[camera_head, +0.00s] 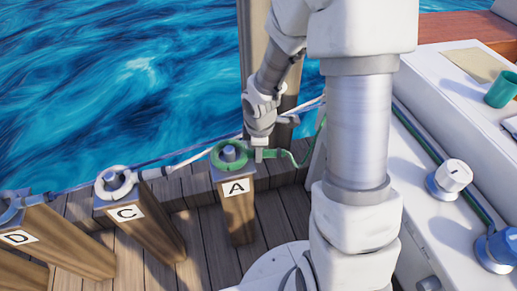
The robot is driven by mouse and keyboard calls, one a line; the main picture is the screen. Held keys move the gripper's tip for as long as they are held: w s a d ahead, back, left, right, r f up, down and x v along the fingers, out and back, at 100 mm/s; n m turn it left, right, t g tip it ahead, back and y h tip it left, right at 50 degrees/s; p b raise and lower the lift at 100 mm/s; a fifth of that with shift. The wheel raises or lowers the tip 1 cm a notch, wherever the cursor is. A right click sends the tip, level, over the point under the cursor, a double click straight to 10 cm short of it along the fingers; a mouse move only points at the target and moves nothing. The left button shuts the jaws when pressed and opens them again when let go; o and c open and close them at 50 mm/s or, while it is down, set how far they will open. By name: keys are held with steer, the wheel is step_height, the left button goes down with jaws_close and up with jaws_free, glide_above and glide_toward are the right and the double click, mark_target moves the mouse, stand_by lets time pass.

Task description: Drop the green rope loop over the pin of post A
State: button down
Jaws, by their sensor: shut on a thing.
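Post A (239,205) is a wooden post with a white "A" label and a grey metal top with a pin (228,153). The green rope loop (217,164) is around the pin at the top of post A. Its green tail runs right from the post, behind my arm. My gripper (259,154) is just right of the pin, pointing down, shut on the green rope loop at its right side. The fingertips are small here, and whether the loop rests on the post top cannot be told.
Post C (140,222) stands left of post A with a white loop on its pin. Post D (50,240) is farther left with a grey-blue loop. A tall wooden pile (254,45) is behind my gripper. A white cabin top with winches (455,176) and a green mug (502,90) is at right.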

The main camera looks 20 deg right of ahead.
steer(key=shift+f, duration=0.2)
steer(key=c, duration=0.5)
jaws_free()
steer(key=s+r+p, duration=0.3)
steer(key=r+p, duration=0.6)
steer(key=r, duration=0.8)
steer(key=shift+s+a, duration=0.2)
steer(key=shift+a, duration=0.1)
steer(key=shift+r, duration=0.1)
